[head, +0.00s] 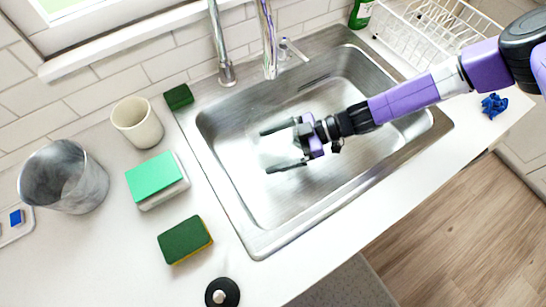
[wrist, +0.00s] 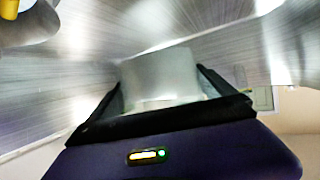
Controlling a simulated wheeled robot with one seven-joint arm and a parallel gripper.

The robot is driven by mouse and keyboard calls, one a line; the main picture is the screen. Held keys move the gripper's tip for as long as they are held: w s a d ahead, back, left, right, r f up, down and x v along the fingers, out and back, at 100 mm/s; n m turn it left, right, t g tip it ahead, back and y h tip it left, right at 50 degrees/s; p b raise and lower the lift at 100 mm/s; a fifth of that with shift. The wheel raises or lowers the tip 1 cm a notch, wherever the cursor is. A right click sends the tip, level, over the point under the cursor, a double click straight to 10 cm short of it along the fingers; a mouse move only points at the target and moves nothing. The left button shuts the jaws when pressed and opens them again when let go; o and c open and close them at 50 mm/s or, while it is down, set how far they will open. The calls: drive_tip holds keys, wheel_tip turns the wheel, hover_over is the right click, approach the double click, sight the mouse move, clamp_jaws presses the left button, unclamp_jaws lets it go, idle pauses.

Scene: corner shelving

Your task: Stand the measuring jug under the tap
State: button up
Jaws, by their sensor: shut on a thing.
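My gripper (head: 277,151) is over the sink basin (head: 232,185), its two fingers apart and pointing left. In the wrist view a pale, translucent, smooth-sided vessel, the measuring jug (wrist: 160,78), sits between the fingers (wrist: 165,100), which are shut on it. In the head view the clear jug is hard to make out against the steel, and I cannot tell its tilt or markings. The tap (head: 267,40) stands at the back of the sink; its spout end is above and behind my gripper, apart from it.
Left of the sink are a cream cup (head: 138,124), a green-and-white block (head: 156,178), a green sponge (head: 185,240), a grey cylinder container (head: 63,177) and a black knob (head: 222,293). A dark green sponge (head: 178,97) sits at the sink's back-left corner. A white dish rack (head: 435,38) stands back right.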

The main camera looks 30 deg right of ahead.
drive_tip(key=shift+f, duration=2.35)
drive_tip(key=o, duration=1.2)
drive_tip(key=shift+f, duration=0.1)
drive_tip(key=shift+c, duration=0.2)
drive_tip(key=shift+d, duration=0.1)
drive_tip(key=b+v, duration=0.1)
drive_tip(key=v, duration=1.1)
drive_tip(key=shift+r+b, duration=0.2)
drive_tip(key=shift+b, duration=0.1)
